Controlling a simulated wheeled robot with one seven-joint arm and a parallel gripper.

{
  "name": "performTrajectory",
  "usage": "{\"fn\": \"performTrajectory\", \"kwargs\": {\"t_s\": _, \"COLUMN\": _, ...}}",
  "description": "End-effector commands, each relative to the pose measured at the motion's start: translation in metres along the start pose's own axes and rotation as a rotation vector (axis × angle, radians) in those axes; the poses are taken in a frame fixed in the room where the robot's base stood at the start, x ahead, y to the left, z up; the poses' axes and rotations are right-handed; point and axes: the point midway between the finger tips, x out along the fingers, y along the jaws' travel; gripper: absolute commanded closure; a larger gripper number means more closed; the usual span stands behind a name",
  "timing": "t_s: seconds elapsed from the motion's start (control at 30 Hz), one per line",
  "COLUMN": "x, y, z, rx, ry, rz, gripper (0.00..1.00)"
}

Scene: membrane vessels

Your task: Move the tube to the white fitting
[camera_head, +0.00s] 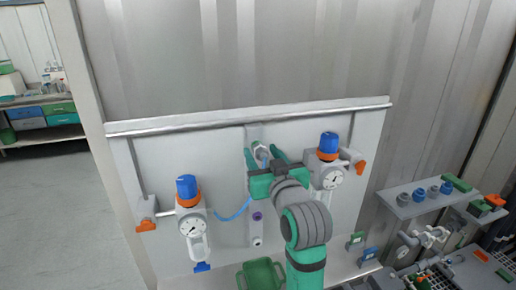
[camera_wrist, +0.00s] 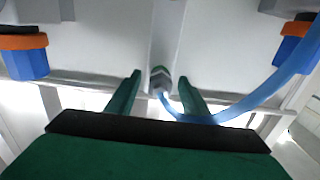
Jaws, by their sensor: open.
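The blue tube (camera_head: 232,212) curves from the left regulator toward the middle of the panel and passes behind my gripper. In the wrist view the tube (camera_wrist: 245,108) runs in from the right, and its end meets a pale grey fitting with a green band (camera_wrist: 160,82). I cannot tell whether it is seated there. My gripper (camera_head: 264,148) is open at the top of the central strip, its green fingers on either side of a whitish fitting (camera_head: 261,157). In the wrist view the fingers (camera_wrist: 160,76) stand apart from the tube end, one on each side.
The left regulator (camera_head: 190,222) and right regulator (camera_head: 329,174) have blue knobs, gauges and orange valve handles. A purple port (camera_head: 257,216) sits lower on the central strip. A green tray (camera_head: 262,274) lies below. A cluttered bench (camera_head: 436,235) stands at the right.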

Motion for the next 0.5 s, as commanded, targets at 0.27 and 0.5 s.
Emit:
{"fn": "performTrajectory", "kwargs": {"t_s": 0.27, "x": -0.0001, "y": 0.0001, "z": 0.0, "rx": 0.0, "ry": 0.0, "rz": 0.0, "gripper": 0.52}}
{"fn": "performTrajectory", "kwargs": {"t_s": 0.5, "x": -0.0001, "y": 0.0, "z": 0.0, "rx": 0.0, "ry": 0.0, "rz": 0.0, "gripper": 0.93}}
